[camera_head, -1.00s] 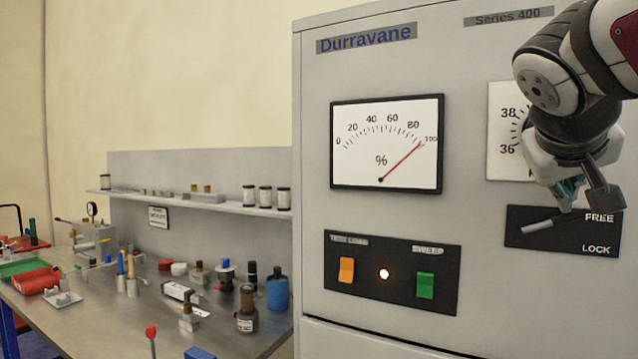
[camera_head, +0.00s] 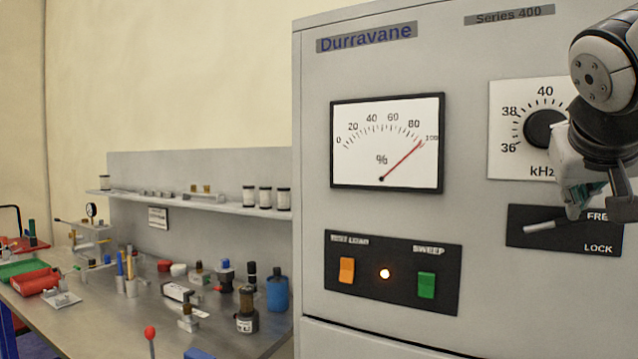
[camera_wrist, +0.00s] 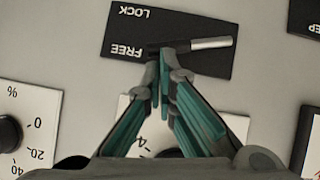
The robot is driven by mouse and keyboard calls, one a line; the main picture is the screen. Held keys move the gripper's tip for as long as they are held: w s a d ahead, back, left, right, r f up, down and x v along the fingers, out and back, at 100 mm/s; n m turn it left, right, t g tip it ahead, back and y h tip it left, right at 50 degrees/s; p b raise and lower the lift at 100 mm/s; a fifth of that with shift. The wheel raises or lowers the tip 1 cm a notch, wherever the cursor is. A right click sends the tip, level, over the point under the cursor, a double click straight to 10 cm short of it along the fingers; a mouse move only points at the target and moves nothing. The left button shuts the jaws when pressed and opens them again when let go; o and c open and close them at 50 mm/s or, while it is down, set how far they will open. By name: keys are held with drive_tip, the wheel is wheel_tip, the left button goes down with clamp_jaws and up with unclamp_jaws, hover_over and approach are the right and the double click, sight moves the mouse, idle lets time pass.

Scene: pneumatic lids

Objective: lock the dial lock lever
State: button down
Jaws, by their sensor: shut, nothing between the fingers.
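The dial lock lever (camera_head: 540,226) is a short silver rod on a black plate (camera_head: 520,240) marked FREE and LOCK. It points left and slightly down in the head view, nearer the level of FREE than LOCK. In the wrist view the rod (camera_wrist: 210,43) lies on the upside-down plate (camera_wrist: 190,22). My gripper (camera_head: 577,210) is shut and empty, with its fingertips (camera_wrist: 164,80) close to the lever's pivot end. I cannot tell whether they touch it. The fingers partly hide the pivot and, in the head view, part of FREE.
The kHz dial (camera_head: 545,130) sits just above the plate, partly behind my gripper. A panel (camera_head: 385,295) with orange and green switches is to the left, below a % meter (camera_head: 360,170). A cluttered bench (camera_head: 240,335) stands at far left.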

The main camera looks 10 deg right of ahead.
sight(588, 219)
drive_tip(key=shift+s+d+f+m+t+y+b, duration=0.15)
drive_tip(key=shift+d+f+m+t+y+b, duration=0.1)
drive_tip(key=shift+f+m+y, duration=0.2)
drive_tip(key=shift+s+d+f+m+t+y+b, duration=0.15)
drive_tip(key=shift+d+f+m+t+y+b, duration=0.1)
drive_tip(key=shift+f+m+y, duration=0.15)
drive_tip(key=shift+s+d+f+m+t+y+b, duration=0.1)
drive_tip(key=shift+d+f+m+t+y+b, duration=0.05)
drive_tip(key=shift+f+m+t+y+b, duration=0.3)
drive_tip(key=shift+s+d+f+m+t+y+b, duration=0.15)
drive_tip(key=shift+f+m+y+b, duration=0.1)
drive_tip(key=shift+f, duration=0.5)
drive_tip(key=shift+r, duration=0.2)
drive_tip(key=shift+r+p, duration=0.45)
drive_tip(key=shift+r, duration=0.2)
